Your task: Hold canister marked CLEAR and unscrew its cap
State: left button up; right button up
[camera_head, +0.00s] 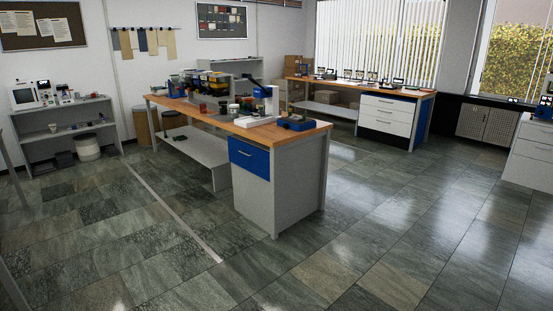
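No canister marked CLEAR can be made out; the items on the benches are too small to read any marking. The nearest workbench (288,133) has a wooden top with several small jars, boxes and devices on it. A small dark red container (203,108) stands near its front left edge, and its label cannot be read. Neither of my grippers shows in the head view.
A white and blue device (266,100) stands on the near bench. A second bench (398,92) with white drawers stands at the back by the window. A grey shelf unit (65,134) is at the left wall. Open tiled floor (390,220) lies in front and right.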

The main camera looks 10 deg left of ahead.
aim_at(234, 113)
jog(key=i+j+u, duration=0.85)
jog(key=u, duration=0.15)
jog(key=i+j+u, duration=0.15)
jog(key=i+u, duration=0.45)
jog(key=i, duration=1.85)
jog(key=i+z, duration=0.25)
jog(key=i, duration=0.2)
jog(key=i+j+z, duration=0.25)
jog(key=i, duration=0.2)
jog(key=i+j+z, duration=0.2)
jog(key=i, duration=0.25)
jog(key=i+j+z, duration=0.2)
jog(key=z, duration=0.15)
jog(key=i+j+z, duration=0.65)
jog(key=j+z, duration=0.35)
jog(key=i+j+z, duration=0.2)
jog(key=j+z, duration=0.45)
jog(key=j, duration=0.15)
jog(key=j+z, duration=0.25)
jog(key=j, duration=0.55)
jog(key=i+l+u, duration=0.5)
jog(key=i+l, duration=1.35)
jog(key=i, duration=0.05)
